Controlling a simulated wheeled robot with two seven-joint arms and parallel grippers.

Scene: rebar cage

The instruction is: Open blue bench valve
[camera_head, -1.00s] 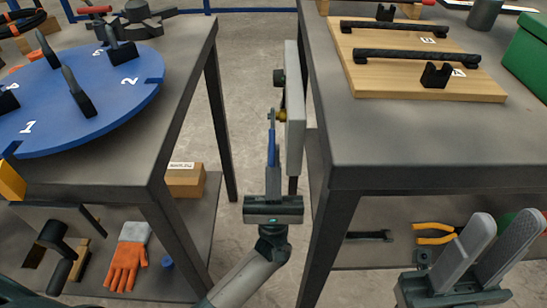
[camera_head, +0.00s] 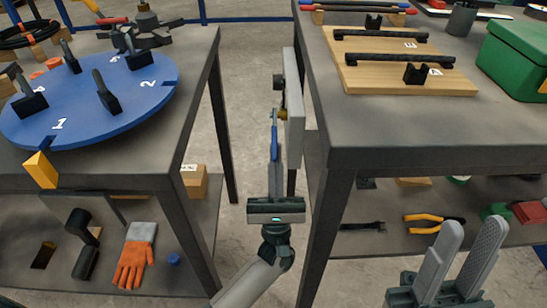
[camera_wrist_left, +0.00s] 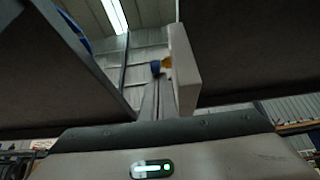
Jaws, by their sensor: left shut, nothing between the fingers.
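The blue bench valve shows edge-on in the head view, on a grey panel (camera_head: 295,110) beside the right bench. Its blue lever (camera_head: 274,140) hangs straight down below the yellow brass part (camera_head: 284,114). My left gripper (camera_head: 275,165) is shut and empty, its fingers pointing up at the lever's lower part; I cannot tell whether they touch it. In the left wrist view the lever's blue end (camera_wrist_left: 156,67) and brass part (camera_wrist_left: 167,62) show beyond the fingers, left of the panel (camera_wrist_left: 183,75). My right gripper (camera_head: 474,224) is open and empty at lower right.
The left bench holds a blue numbered disc (camera_head: 100,125) with black holders. The right bench (camera_head: 400,130) carries a wooden board (camera_head: 375,75) with black bars and a green box (camera_head: 515,60). My left arm is in the gap between the benches. Gloves and tools lie on lower shelves.

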